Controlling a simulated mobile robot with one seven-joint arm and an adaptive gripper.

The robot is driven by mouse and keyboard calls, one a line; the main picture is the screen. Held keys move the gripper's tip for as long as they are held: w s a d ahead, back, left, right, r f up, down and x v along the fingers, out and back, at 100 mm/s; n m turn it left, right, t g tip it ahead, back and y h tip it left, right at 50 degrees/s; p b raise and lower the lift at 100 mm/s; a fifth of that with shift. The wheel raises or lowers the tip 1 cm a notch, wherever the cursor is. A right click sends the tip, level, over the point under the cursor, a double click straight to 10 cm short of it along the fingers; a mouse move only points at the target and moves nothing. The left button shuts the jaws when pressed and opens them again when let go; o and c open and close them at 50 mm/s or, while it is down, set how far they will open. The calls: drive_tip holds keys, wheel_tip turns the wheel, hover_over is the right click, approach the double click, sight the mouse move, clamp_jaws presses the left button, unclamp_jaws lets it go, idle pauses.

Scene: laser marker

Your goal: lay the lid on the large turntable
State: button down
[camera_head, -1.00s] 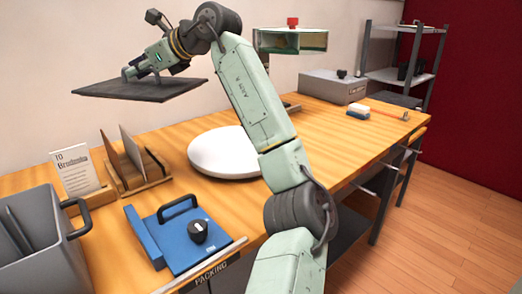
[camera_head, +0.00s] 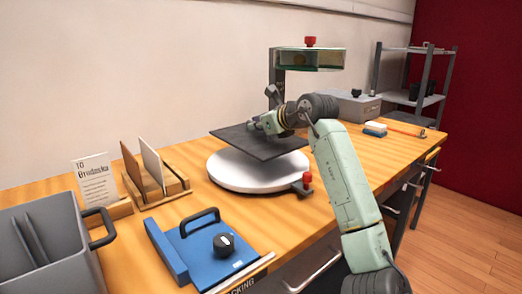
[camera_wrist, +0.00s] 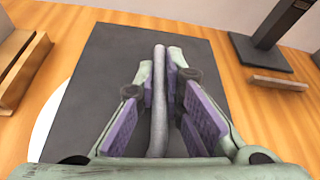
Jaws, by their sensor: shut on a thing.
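The lid is a flat dark grey square plate (camera_head: 255,143) with a raised bar handle (camera_wrist: 159,95) across its middle. My gripper (camera_wrist: 160,92) is shut on that handle, its purple pads on both sides of the bar. The large turntable (camera_head: 235,180) is a round white disc on the bench. The lid is over the turntable and covers its far part in the head view. The lid looks slightly tilted, and a gap seems to show below its near edge. In the wrist view only a white sliver of the turntable (camera_wrist: 48,118) shows at the left.
A red knob (camera_head: 307,179) on a grey bracket sits at the turntable's right edge. A laser marker head (camera_head: 310,60) on a post stands behind. A wooden rack with panels (camera_head: 155,178), a blue fixture (camera_head: 205,248) and a grey bin (camera_head: 50,240) are to the left.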

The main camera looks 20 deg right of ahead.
sight(269, 142)
drive_tip(key=shift+f, duration=2.9)
drive_tip(key=shift+f, duration=0.15)
drive_tip(key=c, duration=1.7)
unclamp_jaws()
drive_tip(key=shift+r+p, duration=0.2)
drive_tip(key=shift+p, duration=0.1)
drive_tip(key=shift+s+d, duration=0.1)
drive_tip(key=shift+s, duration=0.25)
drive_tip(key=b+v, duration=0.2)
drive_tip(key=v, duration=0.9)
drive_tip(key=shift+s+r, duration=0.1)
drive_tip(key=shift+r, duration=0.1)
